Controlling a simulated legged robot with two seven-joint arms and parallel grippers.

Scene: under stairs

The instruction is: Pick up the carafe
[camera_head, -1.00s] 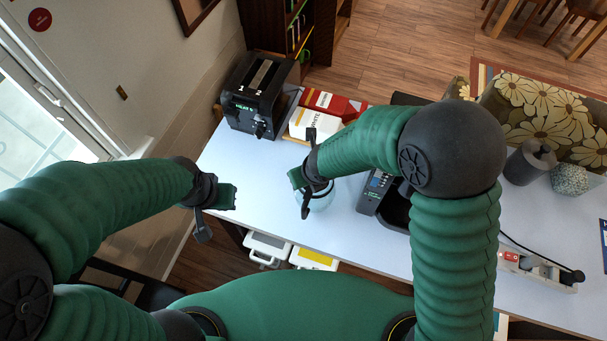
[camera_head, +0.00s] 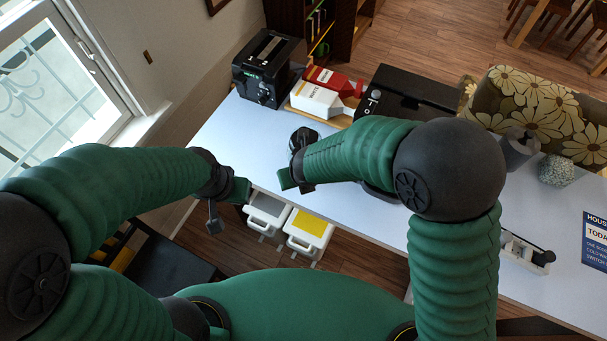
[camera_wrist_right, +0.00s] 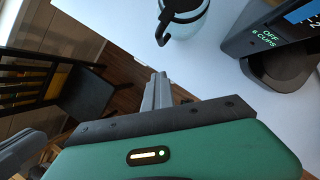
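The carafe (camera_wrist_right: 185,18) is a clear vessel with a black lid and handle. It stands on the white table at the top of the right wrist view, left of the coffee maker. In the head view a black part that looks like its lid (camera_head: 302,139) shows just beyond my right wrist; the rest is hidden. My right gripper (camera_wrist_right: 158,93) is apart from the carafe and empty. My left gripper (camera_head: 214,222) hangs near the table's front left edge, holding nothing visible; only one finger shows clearly.
The coffee maker (camera_wrist_right: 280,65) stands close to the carafe's right. Bins (camera_head: 308,230) sit below the table's front edge. The table (camera_head: 235,130) is clear at left.

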